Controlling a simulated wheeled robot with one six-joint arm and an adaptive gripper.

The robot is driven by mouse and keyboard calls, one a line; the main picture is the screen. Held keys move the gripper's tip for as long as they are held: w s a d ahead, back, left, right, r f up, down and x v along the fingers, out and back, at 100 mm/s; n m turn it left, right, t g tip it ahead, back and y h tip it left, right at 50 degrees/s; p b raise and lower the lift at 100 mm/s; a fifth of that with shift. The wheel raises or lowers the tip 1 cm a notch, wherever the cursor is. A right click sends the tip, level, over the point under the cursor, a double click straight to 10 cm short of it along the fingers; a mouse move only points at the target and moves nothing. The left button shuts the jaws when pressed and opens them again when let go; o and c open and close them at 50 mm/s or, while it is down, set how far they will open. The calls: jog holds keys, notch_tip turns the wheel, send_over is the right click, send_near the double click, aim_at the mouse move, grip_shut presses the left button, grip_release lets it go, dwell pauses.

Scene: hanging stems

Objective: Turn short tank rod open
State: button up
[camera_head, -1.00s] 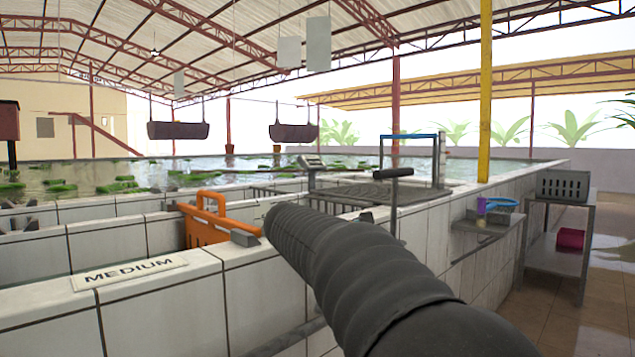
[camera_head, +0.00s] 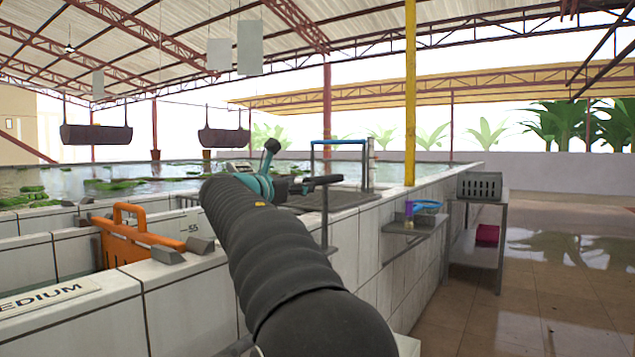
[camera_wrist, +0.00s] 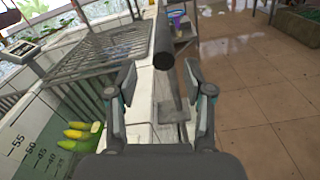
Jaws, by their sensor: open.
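The tank rod shows in the head view as a dark bar handle (camera_head: 322,182) on a thin upright post beside the white tiled tank wall. In the wrist view its dark handle (camera_wrist: 164,42) points toward me, just beyond and between the fingertips. My gripper (camera_wrist: 160,92) is open, one finger on either side of the space below the handle, and holds nothing. In the head view my gripper (camera_head: 268,184) is close to the left end of the handle, partly hidden behind my arm. Contact with the handle cannot be told.
A side shelf (camera_head: 415,229) holds a blue ring and a purple cup. A grey basket (camera_head: 480,186) sits on a stand. A metal grate (camera_wrist: 112,48) lies left of the handle. Tiled floor on the right is clear.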

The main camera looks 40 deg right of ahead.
jog(key=x, duration=0.7)
jog(key=shift+p, duration=0.3)
jog(key=shift+c, duration=0.3)
